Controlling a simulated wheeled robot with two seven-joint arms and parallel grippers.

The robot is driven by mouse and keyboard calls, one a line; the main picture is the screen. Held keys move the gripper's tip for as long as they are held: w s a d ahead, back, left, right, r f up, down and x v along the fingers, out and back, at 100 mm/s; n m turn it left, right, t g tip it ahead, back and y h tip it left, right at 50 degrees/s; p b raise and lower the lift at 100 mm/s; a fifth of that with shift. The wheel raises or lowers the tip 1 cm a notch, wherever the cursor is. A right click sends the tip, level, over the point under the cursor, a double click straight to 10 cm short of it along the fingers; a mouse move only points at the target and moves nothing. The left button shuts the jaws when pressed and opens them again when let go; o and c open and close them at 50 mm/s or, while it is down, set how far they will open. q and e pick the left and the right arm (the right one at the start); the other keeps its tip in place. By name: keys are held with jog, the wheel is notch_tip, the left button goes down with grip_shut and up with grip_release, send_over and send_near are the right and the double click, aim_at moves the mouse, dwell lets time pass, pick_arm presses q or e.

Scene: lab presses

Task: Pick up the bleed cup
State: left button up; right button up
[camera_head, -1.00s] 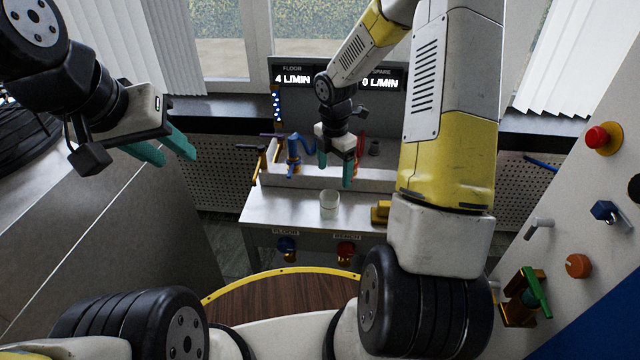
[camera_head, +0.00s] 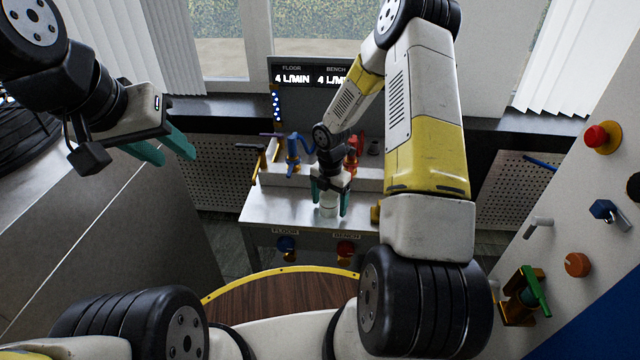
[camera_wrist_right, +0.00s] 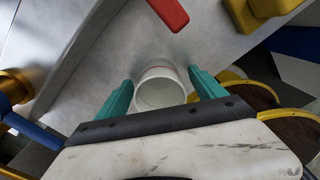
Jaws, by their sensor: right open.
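The bleed cup (camera_head: 328,207) is a small white cup standing upright on the grey metal bench (camera_head: 265,207). It also shows in the right wrist view (camera_wrist_right: 160,88), where I look down into its open mouth. My right gripper (camera_head: 330,205) is lowered over the cup, with one teal finger on each side. In the right wrist view the right gripper (camera_wrist_right: 157,88) is open, with a visible gap between each finger and the cup. My left gripper (camera_head: 172,148) is empty at the left, its teal fingers apart, far from the cup.
A blue valve (camera_head: 293,152) and a red valve (camera_head: 352,155) stand at the back of the bench. A yellow block (camera_head: 376,211) is right of the cup. A display panel (camera_head: 310,82) rises behind. A control panel (camera_head: 570,235) with knobs is at the right.

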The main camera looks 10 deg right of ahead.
jog(key=c, duration=1.5)
jog(key=shift+o, duration=0.2)
jog(key=shift+r, duration=0.15)
